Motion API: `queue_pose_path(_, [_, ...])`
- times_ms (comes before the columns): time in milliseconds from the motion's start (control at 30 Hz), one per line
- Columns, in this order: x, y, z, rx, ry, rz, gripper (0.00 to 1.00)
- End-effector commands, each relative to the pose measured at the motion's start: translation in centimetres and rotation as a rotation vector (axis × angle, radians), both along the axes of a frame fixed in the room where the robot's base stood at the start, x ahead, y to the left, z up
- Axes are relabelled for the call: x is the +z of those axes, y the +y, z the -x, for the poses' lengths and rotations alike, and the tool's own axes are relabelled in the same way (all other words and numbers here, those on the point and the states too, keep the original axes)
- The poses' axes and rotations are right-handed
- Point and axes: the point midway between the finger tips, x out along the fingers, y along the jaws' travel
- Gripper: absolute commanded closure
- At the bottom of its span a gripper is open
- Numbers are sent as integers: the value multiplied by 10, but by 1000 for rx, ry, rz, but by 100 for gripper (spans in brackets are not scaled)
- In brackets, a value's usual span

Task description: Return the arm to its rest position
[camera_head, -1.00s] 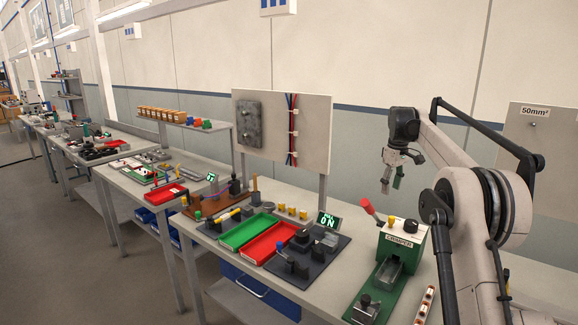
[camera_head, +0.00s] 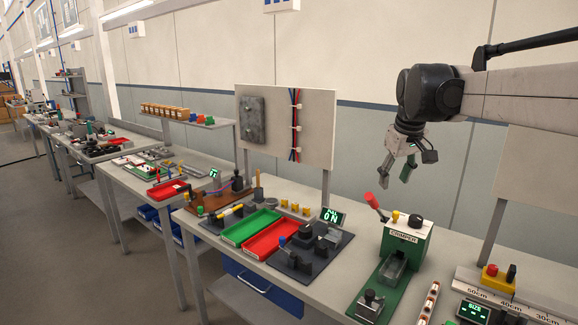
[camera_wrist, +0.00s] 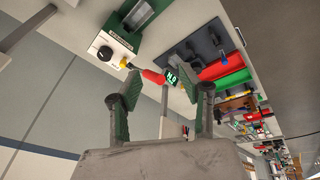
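My gripper (camera_head: 398,167) hangs in the air above and behind the crimper (camera_head: 405,240), near the wall. Its two green-padded fingers are apart with nothing between them. In the wrist view my gripper (camera_wrist: 160,95) is also open and empty, with the red crimper lever (camera_wrist: 152,77) and a lit green display (camera_wrist: 172,77) beyond the fingers. My arm reaches in from the right edge at the height of the gripper's wrist. The gripper touches nothing.
The bench holds a green tray (camera_head: 249,228), a red tray (camera_head: 272,240) and a dark fixture plate (camera_head: 318,262). An upright panel with cables (camera_head: 315,130) stands at the back. A measuring station (camera_head: 497,279) with a red button is at the right. Air around the gripper is clear.

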Motion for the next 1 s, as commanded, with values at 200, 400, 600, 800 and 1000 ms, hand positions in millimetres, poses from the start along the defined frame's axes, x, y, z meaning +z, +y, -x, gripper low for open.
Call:
queue_pose_path(200, [-10, 18, 67, -53, -57, -22, 61])
queue_pose_path(400, [-29, 32, 127, -103, -107, -48, 61])
queue_pose_path(600, [-58, 44, 186, -149, -160, -77, 61])
queue_pose_path(800, [-97, 53, 242, -197, -210, -111, 61])
queue_pose_path(1000, [-141, 60, 292, -240, -256, -147, 61])
